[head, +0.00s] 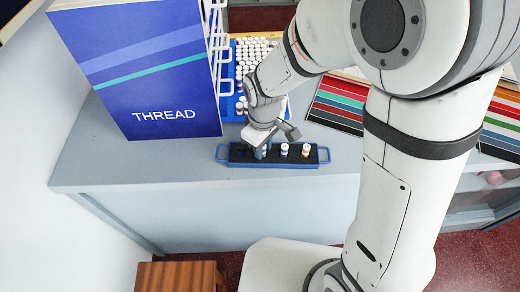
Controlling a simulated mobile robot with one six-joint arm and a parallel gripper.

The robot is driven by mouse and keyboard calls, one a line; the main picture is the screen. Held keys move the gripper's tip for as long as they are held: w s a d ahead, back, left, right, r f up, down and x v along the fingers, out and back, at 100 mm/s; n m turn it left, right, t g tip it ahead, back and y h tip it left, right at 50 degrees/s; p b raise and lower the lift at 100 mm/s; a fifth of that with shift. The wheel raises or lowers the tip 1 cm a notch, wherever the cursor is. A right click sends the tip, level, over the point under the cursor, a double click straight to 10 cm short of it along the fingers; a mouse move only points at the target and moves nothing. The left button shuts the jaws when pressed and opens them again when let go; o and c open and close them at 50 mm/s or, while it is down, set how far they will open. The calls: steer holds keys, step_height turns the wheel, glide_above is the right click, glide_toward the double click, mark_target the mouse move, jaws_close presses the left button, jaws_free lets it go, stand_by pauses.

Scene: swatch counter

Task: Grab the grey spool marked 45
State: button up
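A small blue-rimmed tray (322,160) with a dark inside lies near the counter's front edge. Two small light-topped spools stand upright in it: one white-topped spool (284,149) and one with an orange-brown tint (306,150). My gripper (262,151) points down over the left half of the tray, left of these two spools. A bluish-grey shape shows at its fingertips, and I cannot tell if it is a spool or a finger. No number is readable, so I cannot pick out the grey spool marked 45. The finger opening is too small to judge.
A tall blue THREAD box (150,80) stands left of the tray. Behind my gripper is a blue rack (229,107) of many white-topped spools beside a white wire frame (215,45). Colour swatch cards (337,105) lie to the right. The counter's left front (110,165) is clear.

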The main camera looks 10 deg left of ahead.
jaws_close()
steer(key=shift+r, duration=0.1)
